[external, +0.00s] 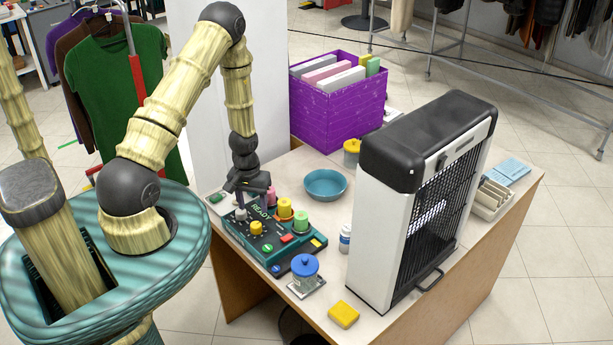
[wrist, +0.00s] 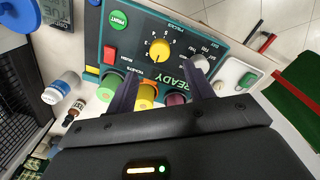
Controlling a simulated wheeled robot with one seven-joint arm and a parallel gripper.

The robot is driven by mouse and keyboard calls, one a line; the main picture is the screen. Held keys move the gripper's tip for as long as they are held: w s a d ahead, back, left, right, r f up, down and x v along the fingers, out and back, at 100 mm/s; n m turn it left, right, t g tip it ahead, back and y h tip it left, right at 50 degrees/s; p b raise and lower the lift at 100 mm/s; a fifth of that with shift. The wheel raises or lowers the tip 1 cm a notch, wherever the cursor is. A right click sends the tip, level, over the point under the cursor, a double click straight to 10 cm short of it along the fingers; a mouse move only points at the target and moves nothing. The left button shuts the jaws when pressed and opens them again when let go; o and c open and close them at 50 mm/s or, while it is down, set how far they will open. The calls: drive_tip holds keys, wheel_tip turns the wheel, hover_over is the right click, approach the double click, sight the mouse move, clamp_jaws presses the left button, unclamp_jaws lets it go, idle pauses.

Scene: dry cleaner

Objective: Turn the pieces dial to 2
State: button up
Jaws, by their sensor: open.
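The ticket machine (external: 262,248) is a dark green box on the table with a READY sign. Its yellow dial (external: 256,228) shows on the top face; in the wrist view the yellow dial (wrist: 160,49) has small figures around it, and I cannot read its setting for sure. A pale grey knob (wrist: 201,63) sits to its right in that view. My gripper (wrist: 162,78) is open and empty, above the machine, its fingers pointing toward the panel on either side of the dial's line. In the external view my gripper (external: 247,190) hangs over the machine's far end, apart from the dial.
Pink, yellow (external: 285,208) and green rolls stand along the machine's back edge, close to my gripper. A red button (wrist: 110,55) and green print button (wrist: 118,20) share the panel.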

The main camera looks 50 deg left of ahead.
sight(255, 225)
drive_tip(key=shift+d+f+p, duration=0.1)
drive_tip(key=shift+f+p, duration=0.9)
drive_tip(key=shift+f, duration=2.85)
drive_tip(key=shift+w, duration=0.1)
drive_tip(key=c, duration=1)
